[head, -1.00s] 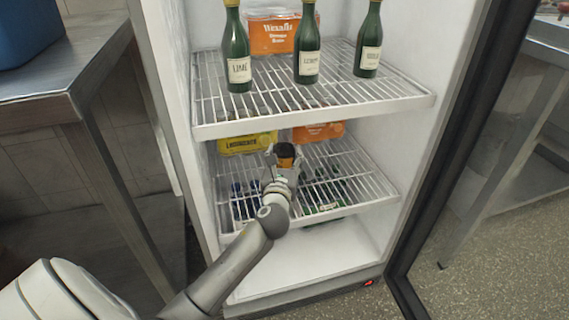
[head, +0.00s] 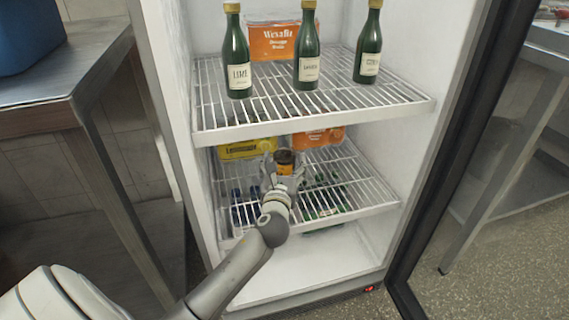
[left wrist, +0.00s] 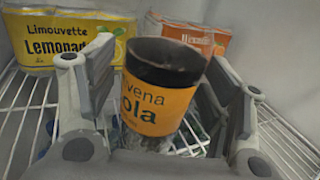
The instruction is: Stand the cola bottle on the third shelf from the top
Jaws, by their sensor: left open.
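The cola bottle (head: 285,161), dark with an orange label, is on or just above the lower wire shelf (head: 368,190) in the fridge; its base is hidden. In the left wrist view the cola bottle (left wrist: 158,95) looks close to upright, leaning slightly, between the two fingers. My left gripper (head: 283,170) is open around it, and the fingers in the left wrist view (left wrist: 165,105) show gaps beside it. The top of the fridge is out of the picture, so I cannot count the shelves from the top. My right gripper is not in view.
Behind the bottle are a yellow lemonade pack (head: 247,148) and an orange pack (head: 318,137). Green bottles (head: 308,60) stand on the shelf above. Small bottles show below through the wires. The glass door (head: 470,150) is open at right.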

